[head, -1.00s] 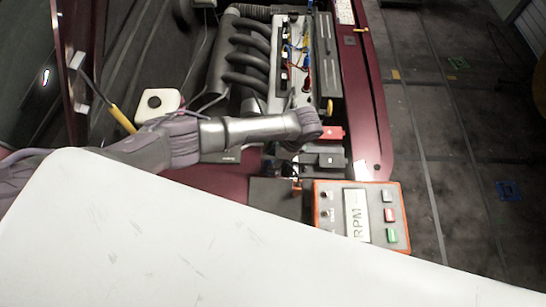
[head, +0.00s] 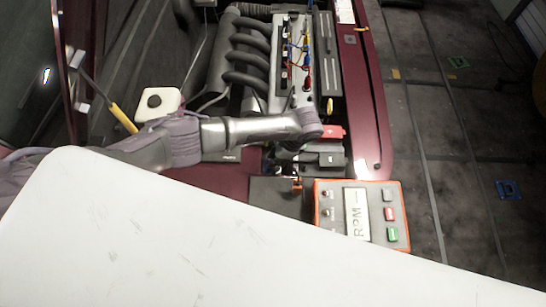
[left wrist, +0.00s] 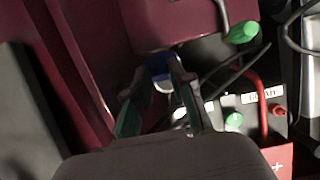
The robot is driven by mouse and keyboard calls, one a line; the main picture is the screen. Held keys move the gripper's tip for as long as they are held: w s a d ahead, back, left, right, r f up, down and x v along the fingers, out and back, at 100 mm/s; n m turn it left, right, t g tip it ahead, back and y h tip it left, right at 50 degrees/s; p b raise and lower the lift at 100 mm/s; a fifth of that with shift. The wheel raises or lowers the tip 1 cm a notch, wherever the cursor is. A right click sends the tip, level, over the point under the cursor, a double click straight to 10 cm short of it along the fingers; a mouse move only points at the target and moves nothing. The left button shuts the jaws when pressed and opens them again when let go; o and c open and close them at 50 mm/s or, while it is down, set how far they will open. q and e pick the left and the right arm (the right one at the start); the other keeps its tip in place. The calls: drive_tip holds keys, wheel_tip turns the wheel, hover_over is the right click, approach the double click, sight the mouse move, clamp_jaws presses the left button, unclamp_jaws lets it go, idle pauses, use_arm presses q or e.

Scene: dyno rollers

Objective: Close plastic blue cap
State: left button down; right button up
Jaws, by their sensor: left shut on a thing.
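In the left wrist view the blue plastic cap (left wrist: 160,68) shows between the fingertips of my left gripper (left wrist: 164,76). A pale whitish part shows just under the blue. The two fingers are closed in on the cap, one on each side. The cap sits beside the edge of a dark red panel. In the head view my left arm comes in from the left and its wrist hangs over the front of the engine bay. The fingers and the cap are hidden there. My right gripper is not in view.
A battery with a red terminal cover (head: 333,132) lies close to the left wrist. An orange-edged RPM box (head: 357,212) stands below it. The engine (head: 292,65) fills the bay behind. A white reservoir with a black cap (head: 158,101) is at left. Green caps (left wrist: 243,32) are near the gripper.

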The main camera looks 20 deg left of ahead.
sight(293, 172)
use_arm(q)
drive_tip(key=shift+d+f, duration=0.1)
drive_tip(key=shift+d, duration=0.3)
drive_tip(key=shift+w+d+f, duration=0.1)
drive_tip(key=shift+d+f, duration=0.05)
drive_tip(key=shift+d, duration=0.25)
drive_tip(key=shift+w+d+f+b, duration=0.2)
drive_tip(key=shift+d+f+b, duration=0.3)
drive_tip(key=shift+d, duration=0.3)
drive_tip(key=shift+g+y, duration=0.3)
drive_tip(key=shift+y, duration=0.5)
drive_tip(key=d+f+b, duration=0.1)
drive_tip(key=b, duration=0.1)
drive_tip(key=d+f+b, duration=0.1)
drive_tip(key=f+b, duration=0.1)
drive_tip(key=w+d+f+b, duration=0.1)
drive_tip(key=b, duration=0.2)
drive_tip(key=shift+d+f, duration=0.1)
drive_tip(key=shift+f, duration=0.3)
drive_tip(key=shift+f+y+b, duration=0.15)
drive_tip(key=shift+y+b, duration=0.35)
drive_tip(key=shift+b, duration=0.35)
drive_tip(key=c, duration=1)
unclamp_jaws()
drive_tip(key=shift+w, duration=0.1)
